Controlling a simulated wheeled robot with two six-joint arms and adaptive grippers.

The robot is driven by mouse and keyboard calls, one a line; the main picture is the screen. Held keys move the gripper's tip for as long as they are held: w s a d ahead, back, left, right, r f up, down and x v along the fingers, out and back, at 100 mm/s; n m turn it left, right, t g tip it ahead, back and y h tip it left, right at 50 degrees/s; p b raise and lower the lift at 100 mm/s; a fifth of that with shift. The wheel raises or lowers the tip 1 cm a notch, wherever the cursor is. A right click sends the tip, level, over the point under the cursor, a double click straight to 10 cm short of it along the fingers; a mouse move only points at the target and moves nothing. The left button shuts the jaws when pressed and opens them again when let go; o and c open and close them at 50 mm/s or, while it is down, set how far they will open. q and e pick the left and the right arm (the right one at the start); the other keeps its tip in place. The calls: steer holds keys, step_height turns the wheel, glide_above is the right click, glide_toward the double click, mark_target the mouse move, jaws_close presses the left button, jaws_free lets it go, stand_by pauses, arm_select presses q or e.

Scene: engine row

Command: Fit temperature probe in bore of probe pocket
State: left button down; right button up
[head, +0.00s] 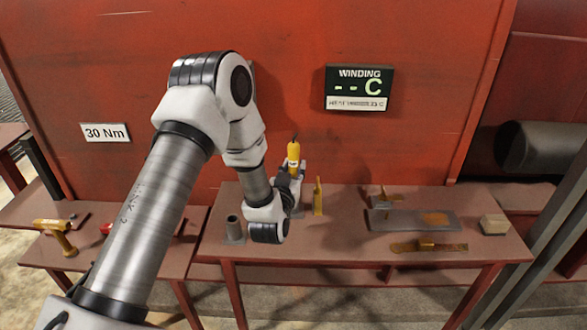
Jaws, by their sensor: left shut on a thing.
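The temperature probe, with a yellow body (293,152) and a dark tip or lead on top, stands upright above the table. My left gripper (291,175) is shut on it, and the fingers hide part of it. The probe's lower end is hidden behind the gripper and wrist. A short grey upright tube with a dark open top (233,228), which looks like the probe pocket, stands on the table to the left of my wrist, apart from the held probe. A grey piece (298,211) shows just under the gripper; I cannot tell what it is. My right gripper is out of view.
A thin yellow upright piece (318,196) stands close right of the gripper. A grey plate (400,219), a yellow-brown flat tool (428,246) and a pale block (494,224) lie farther right. A yellow drill-like tool (56,236) is far left. A red wall with a "WINDING" display (358,87) rises behind.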

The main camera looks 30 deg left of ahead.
mark_target(292, 155)
arm_select(q)
steer(key=shift+f+b, duration=2)
steer(key=shift+f, duration=0.45)
steer(key=shift+r, duration=0.1)
steer(key=shift+r+p, duration=1.65)
steer(key=shift+r, duration=0.45)
steer(key=shift+f+b, duration=1.9)
steer(key=shift+f, duration=0.3)
steer(key=c, duration=0.8)
jaws_free()
step_height(292, 155, up, 10)
